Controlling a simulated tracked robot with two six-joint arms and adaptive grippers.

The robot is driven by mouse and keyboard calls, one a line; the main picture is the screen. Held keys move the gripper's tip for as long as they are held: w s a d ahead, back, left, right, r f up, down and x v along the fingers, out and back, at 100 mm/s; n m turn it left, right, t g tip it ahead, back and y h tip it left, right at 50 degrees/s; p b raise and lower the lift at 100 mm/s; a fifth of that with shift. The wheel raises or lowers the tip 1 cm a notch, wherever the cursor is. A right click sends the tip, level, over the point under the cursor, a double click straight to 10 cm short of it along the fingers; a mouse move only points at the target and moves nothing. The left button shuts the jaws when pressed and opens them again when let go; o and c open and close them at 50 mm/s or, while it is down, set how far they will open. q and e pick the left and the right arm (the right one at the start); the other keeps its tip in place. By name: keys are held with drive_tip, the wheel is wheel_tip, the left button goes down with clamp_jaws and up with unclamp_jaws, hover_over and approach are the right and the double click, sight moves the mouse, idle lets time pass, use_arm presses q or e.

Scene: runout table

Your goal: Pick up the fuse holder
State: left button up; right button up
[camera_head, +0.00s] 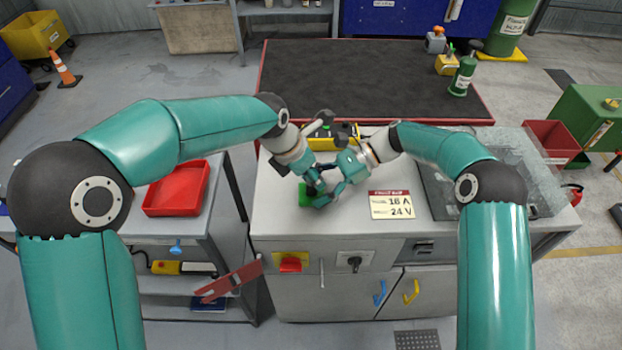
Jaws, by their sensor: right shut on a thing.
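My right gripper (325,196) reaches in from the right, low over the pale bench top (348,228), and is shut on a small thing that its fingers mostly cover. This seems to be the fuse holder, but its shape is not clear. A small green patch (304,198) and dark parts show right beside the fingertips. My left gripper (312,178) comes in from the left, close to the right one. The two overlap in the picture, and I cannot tell whether the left fingers are open or shut.
A fuse box label (392,204) reading 16 A, 24 V lies right of the grippers. A yellow-and-black device (322,143) stands behind them. A clear-covered section (505,180) is at the right. A red tray (177,190) sits on the left bench. The front bench top is mostly free.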

use_arm(q)
clamp_jaws()
use_arm(e)
drive_tip(key=shift+f, duration=0.25)
use_arm(q)
wheel_tip(320, 180, up, 10)
idle(0.3)
drive_tip(key=shift+w, duration=0.1)
use_arm(e)
drive_tip(key=o, duration=0.9)
drive_tip(key=shift+r, duration=0.15)
